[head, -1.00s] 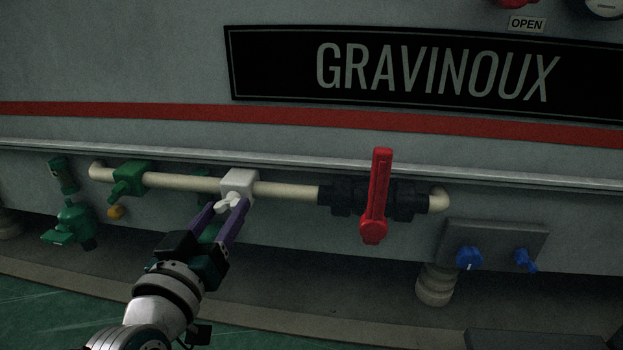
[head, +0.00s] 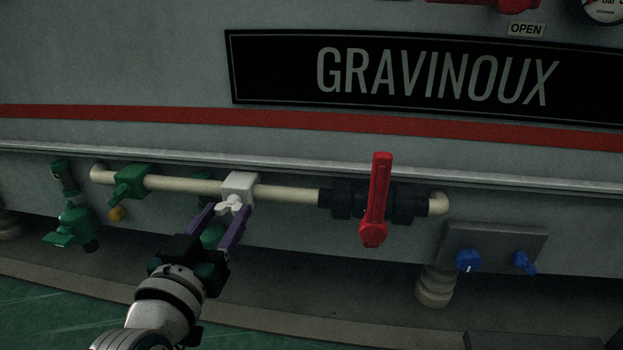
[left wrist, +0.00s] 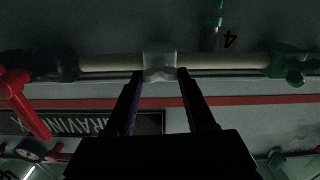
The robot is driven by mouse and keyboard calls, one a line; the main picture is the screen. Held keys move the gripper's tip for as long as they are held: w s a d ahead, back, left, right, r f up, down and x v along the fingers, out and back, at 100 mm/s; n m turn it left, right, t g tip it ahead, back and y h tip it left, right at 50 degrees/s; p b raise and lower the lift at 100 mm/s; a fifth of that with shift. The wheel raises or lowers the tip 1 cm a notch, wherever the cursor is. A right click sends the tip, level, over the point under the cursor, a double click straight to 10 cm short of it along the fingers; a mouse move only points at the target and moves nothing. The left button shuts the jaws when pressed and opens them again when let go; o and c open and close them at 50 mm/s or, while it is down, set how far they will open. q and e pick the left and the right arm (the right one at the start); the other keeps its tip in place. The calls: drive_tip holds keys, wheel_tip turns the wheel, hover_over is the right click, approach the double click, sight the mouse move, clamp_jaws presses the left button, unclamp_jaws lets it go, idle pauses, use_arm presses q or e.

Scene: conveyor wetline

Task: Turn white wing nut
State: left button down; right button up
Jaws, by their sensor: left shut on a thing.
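The white wing nut (head: 232,203) sits on the front of a white valve block (head: 239,184) on a cream horizontal pipe (head: 285,192). My left gripper (head: 228,209) reaches up from below, its two purple fingers on either side of the wing nut and shut on it. In the left wrist view, which is upside down, the wing nut (left wrist: 160,74) shows between the fingertips (left wrist: 160,72). Contact at the fingertips is too small and dark to make out. My right gripper is in no view.
A red lever valve (head: 375,200) stands on the pipe to the right. A green valve (head: 130,180) is on the pipe to the left, with a green tap (head: 72,222) beyond it. A panel with blue knobs (head: 468,260) is at lower right. Space below the pipe is mostly clear.

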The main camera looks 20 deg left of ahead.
use_arm(q)
drive_tip(key=m, duration=0.2)
drive_tip(key=shift+m+p, duration=0.3)
drive_tip(key=m, duration=0.3)
drive_tip(key=shift+m, duration=0.3)
drive_tip(key=m, duration=0.6)
drive_tip(key=shift+f+p, duration=0.1)
drive_tip(key=shift+p, duration=0.2)
drive_tip(key=shift+m, duration=0.4)
drive_tip(key=shift+c, duration=1.2)
unclamp_jaws()
drive_tip(key=shift+s+d, duration=0.1)
drive_tip(key=shift+s, duration=0.2)
drive_tip(key=p+v, duration=0.4)
drive_tip(key=v, duration=0.5)
drive_tip(key=shift+s, duration=0.15)
